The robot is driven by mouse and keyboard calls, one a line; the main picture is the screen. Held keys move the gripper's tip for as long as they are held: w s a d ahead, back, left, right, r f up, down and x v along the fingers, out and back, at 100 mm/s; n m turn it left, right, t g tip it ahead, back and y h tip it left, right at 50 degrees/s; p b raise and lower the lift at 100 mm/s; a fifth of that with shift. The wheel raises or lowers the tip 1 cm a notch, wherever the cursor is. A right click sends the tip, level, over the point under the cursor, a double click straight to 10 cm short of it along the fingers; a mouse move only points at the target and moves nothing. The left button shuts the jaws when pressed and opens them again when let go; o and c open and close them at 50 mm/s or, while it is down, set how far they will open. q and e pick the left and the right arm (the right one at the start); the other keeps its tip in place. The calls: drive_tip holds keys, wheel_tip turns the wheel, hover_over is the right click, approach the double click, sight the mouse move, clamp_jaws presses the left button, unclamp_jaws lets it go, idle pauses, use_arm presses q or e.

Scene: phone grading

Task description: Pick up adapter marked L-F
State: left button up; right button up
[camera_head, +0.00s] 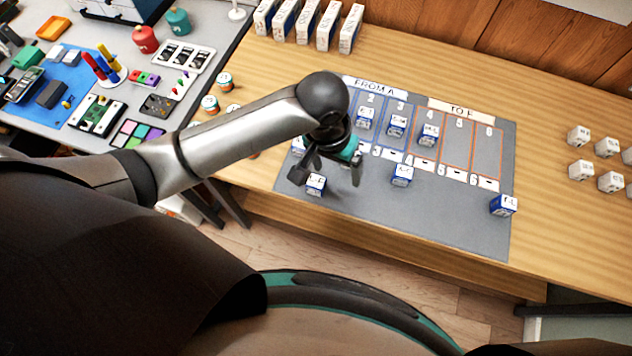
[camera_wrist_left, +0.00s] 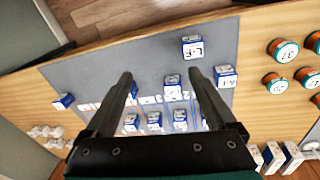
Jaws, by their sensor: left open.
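The adapter marked L-F (camera_wrist_left: 193,50) is a small blue and white box on the grey mat (camera_wrist_left: 145,55). In the wrist view it lies beyond my left gripper's fingertips, near the right one. In the head view a box that seems to be the same one (camera_head: 316,185) sits near the mat's front left, beside a finger. My left gripper (camera_head: 330,172) is open and empty above the mat; its two spread fingers also show in the wrist view (camera_wrist_left: 162,76). My right gripper is not in view.
Other blue and white adapters stand on the mat, one (camera_wrist_left: 225,77) close to the right finger and one (camera_head: 503,205) at the right edge. Numbered lanes (camera_head: 455,145) lie behind. White boxes (camera_head: 580,170) stand at right, round tins (camera_wrist_left: 283,50) beside the mat. The mat's front middle is clear.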

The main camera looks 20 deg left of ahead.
sight(316, 180)
use_arm(q)
drive_tip(key=shift+n+g+y, duration=0.3)
drive_tip(key=shift+n+y, duration=0.4)
drive_tip(key=a+f, duration=0.1)
drive_tip(key=f, duration=0.2)
drive_tip(key=w+a+f+b, duration=0.1)
drive_tip(key=f, duration=0.2)
drive_tip(key=w+a+f+b, duration=0.1)
drive_tip(key=a+f, duration=0.1)
drive_tip(key=f, duration=0.2)
drive_tip(key=shift+w, duration=0.2)
drive_tip(key=shift+a+f+b, duration=0.15)
drive_tip(key=shift+f+b, duration=0.3)
drive_tip(key=shift+f, duration=0.95)
drive_tip(key=shift+a+f+b, duration=0.15)
drive_tip(key=shift+f+b, duration=0.25)
drive_tip(key=shift+f, duration=1)
drive_tip(key=c, duration=1.4)
drive_tip(key=shift+r, duration=0.1)
